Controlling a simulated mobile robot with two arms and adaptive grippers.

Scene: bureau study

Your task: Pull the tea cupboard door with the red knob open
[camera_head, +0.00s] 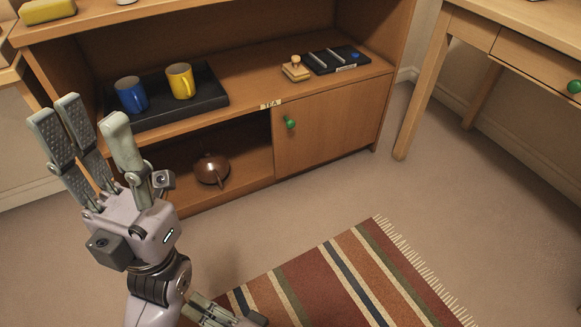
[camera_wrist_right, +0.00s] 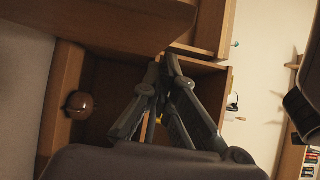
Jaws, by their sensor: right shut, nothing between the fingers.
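The cupboard door (camera_head: 325,128) under the TEA label (camera_head: 270,104) is shut in the head view. Its knob (camera_head: 290,122) looks green; I see no red knob. My left gripper (camera_head: 90,120) is raised in front of the cupboard's left side, with fingers spread and nothing between them. My right gripper (camera_head: 228,313) is low at the bottom edge, over the rug, well apart from the door. Its fingers (camera_wrist_right: 164,62) meet at the tips in the right wrist view and hold nothing.
A dark tray (camera_head: 210,97) with a blue mug (camera_head: 131,95) and a yellow mug (camera_head: 180,81) sits on the shelf. A brown teapot (camera_head: 211,168) stands in the open lower compartment. The floor before the door is clear; a striped rug (camera_head: 345,275) lies nearer. A desk (camera_head: 425,85) stands right.

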